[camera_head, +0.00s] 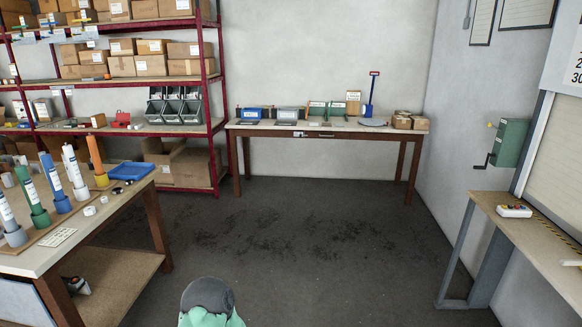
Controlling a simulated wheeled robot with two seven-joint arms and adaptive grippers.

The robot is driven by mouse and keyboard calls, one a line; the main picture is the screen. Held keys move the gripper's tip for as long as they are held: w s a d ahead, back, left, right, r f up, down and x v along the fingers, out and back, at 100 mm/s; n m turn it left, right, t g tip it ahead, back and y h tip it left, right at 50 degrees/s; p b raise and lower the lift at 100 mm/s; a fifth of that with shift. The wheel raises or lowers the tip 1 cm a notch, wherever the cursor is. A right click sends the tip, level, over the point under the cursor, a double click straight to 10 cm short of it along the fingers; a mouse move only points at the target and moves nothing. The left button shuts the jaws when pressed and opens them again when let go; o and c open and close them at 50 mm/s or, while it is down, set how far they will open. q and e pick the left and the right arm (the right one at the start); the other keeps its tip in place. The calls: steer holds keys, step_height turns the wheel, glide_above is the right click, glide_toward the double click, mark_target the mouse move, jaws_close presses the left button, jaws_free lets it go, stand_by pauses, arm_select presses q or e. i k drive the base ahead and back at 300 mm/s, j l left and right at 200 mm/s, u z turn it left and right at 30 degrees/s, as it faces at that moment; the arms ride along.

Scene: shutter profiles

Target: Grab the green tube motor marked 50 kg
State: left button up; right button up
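A green tube motor (34,199) stands tilted on the workbench (117,211) at the left. It has a white label and a green base; the label is too small to read, so I cannot tell whether it says 50 kg. To its right stand a blue-based tube motor (56,187), a white tube motor (74,170) with a grey base and an orange tube motor (96,155). A tube motor with a grey base (14,236) stands to its left, near the picture edge. Neither of my grippers is in view.
A blue tray (130,171) lies at the workbench's far right corner. A red shelf rack (213,120) with boxes stands behind. A back table (330,132) and a right-hand bench (535,236) line the walls. The middle floor (300,225) is mostly clear.

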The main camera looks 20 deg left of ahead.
mark_target(22, 172)
steer(key=i+j+u, duration=0.35)
steer(key=i+u, duration=0.4)
steer(key=i, duration=0.15)
steer(key=i+u, duration=0.35)
steer(key=i, duration=0.15)
steer(key=i+l+u, duration=0.1)
steer(key=i+u, duration=0.25)
steer(key=u, duration=0.15)
steer(key=i+l+u, duration=0.2)
steer(key=u, duration=0.25)
steer(key=i+l+u, duration=0.35)
steer(key=u, duration=0.15)
steer(key=i+l+u, duration=0.2)
steer(key=l+u, duration=0.25)
steer(key=i+l+u, duration=0.1)
steer(key=l+u, duration=0.15)
steer(key=l, duration=0.15)
steer(key=i+l+u, duration=0.2)
steer(key=l, duration=0.15)
steer(key=k, duration=0.1)
